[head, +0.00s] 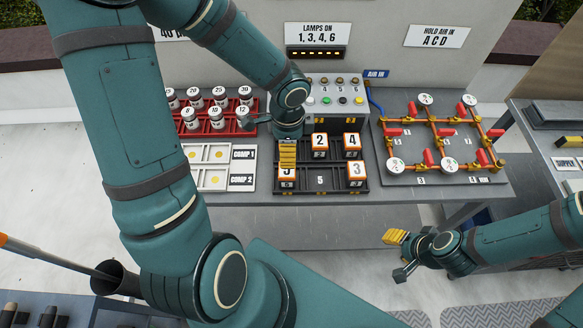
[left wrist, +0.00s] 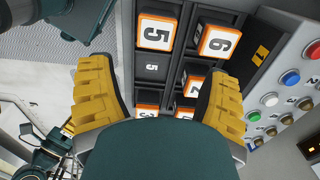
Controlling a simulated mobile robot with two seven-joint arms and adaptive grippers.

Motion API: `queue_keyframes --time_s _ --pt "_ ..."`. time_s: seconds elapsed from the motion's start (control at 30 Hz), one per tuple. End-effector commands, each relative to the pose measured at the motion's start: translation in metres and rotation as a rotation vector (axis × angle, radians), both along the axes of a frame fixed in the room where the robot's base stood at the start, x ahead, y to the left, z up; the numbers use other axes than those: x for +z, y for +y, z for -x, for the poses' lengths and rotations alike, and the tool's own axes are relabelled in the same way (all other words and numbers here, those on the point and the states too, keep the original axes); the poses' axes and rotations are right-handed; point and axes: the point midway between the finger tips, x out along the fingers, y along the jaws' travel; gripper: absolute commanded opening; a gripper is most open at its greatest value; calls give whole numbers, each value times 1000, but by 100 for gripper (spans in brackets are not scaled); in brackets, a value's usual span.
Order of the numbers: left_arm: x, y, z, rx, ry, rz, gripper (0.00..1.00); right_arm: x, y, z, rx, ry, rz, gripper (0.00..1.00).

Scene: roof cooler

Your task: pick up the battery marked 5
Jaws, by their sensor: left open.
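The battery marked 5 (left wrist: 156,31) has a white face with an orange edge. It stands in the dark rack (head: 320,188), in the front left slot. In the head view this battery (head: 287,174) is partly covered by a yellow finger. My left gripper (head: 287,155) is above the rack's left part, pointing down. In the left wrist view it (left wrist: 160,80) is open with nothing between its fingers, and the battery lies toward the top edge, beyond the gap. My right gripper (head: 394,256) is open and empty, in front of the bench at the right.
Batteries marked 6 (left wrist: 218,40), 2 (head: 320,141), 4 (head: 352,141) and 3 (head: 357,170) share the rack. The front middle slot (head: 320,180) is empty. A button box (head: 335,95) stands behind, a red rack of jars (head: 190,128) left, a pipe board (head: 440,175) right.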

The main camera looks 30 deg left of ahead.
Motion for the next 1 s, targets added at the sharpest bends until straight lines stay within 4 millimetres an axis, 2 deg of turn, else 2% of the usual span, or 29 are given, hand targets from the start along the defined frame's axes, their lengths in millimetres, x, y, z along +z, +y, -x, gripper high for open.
queue_keyframes --time_s 0.1,0.3,0.57,0.8,1.0 --pt "-28 -1 1 -2 5 2 78 -12 1 0 0 1 2 47" --pt "-60 -1 1 1 3 2 78 -24 1 0 -1 1 4 47" --pt "-76 0 2 0 1 2 78 -29 1 -1 -1 1 5 47" --pt "-112 0 6 -1 3 2 78 -44 2 -1 0 1 8 47" --pt "-122 0 5 1 1 3 78 -48 2 -1 0 2 9 47"
